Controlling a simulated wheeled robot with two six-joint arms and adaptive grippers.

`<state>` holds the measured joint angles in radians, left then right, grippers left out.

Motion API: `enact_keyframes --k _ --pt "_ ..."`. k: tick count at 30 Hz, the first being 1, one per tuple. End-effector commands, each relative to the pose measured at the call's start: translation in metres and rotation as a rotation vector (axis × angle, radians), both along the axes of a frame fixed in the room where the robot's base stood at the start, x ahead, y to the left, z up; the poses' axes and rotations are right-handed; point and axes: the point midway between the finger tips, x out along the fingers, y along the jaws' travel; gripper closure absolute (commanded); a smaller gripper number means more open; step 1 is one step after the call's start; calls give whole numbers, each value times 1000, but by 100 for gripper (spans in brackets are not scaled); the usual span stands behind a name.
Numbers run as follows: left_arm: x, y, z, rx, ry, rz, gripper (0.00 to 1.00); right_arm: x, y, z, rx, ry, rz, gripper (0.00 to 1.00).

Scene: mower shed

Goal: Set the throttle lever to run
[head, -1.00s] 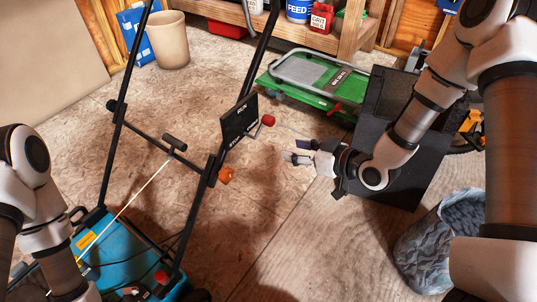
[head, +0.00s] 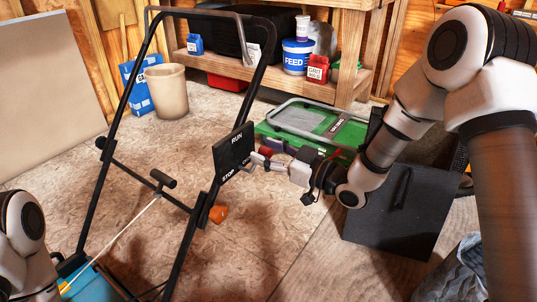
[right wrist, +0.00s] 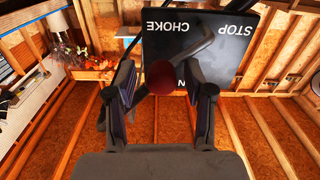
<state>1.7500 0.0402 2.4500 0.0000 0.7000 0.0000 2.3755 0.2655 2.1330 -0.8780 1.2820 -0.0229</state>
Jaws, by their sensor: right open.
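The throttle panel (head: 226,160) is a black plate on the mower's handlebar, marked RUN at the top and STOP lower down in the head view. Its red lever knob (head: 266,151) stands out at the panel's right side. In the right wrist view the panel (right wrist: 180,45) shows CHOKE and STOP, and a grey lever (right wrist: 197,42) ends near the dark red knob (right wrist: 160,77). My right gripper (right wrist: 163,82) is open, with the knob between its fingers; contact cannot be told. In the head view this gripper (head: 260,160) is beside the panel. My left gripper is out of view.
The mower's black handlebar (head: 125,110) frames the panel, with an orange knob (head: 218,214) below. A beige bin (head: 166,92) stands at the back left.

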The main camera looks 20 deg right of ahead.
Motion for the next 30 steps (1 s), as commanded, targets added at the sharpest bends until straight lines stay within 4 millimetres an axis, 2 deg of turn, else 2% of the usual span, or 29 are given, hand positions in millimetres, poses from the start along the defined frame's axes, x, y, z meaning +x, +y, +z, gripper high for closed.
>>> enact_keyframes --k 2,5,6,7,20,30 --pt "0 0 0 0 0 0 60 0 0 0 0 0 0 47" --pt "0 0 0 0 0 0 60 0 0 0 0 0 -1 79" --pt "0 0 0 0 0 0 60 0 -1 0 0 0 -1 93" --pt "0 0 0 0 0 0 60 0 -1 0 0 0 -1 100" --pt "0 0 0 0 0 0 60 -1 0 -1 -21 -10 -1 100" --pt "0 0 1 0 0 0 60 -7 6 5 -157 -112 0 100"
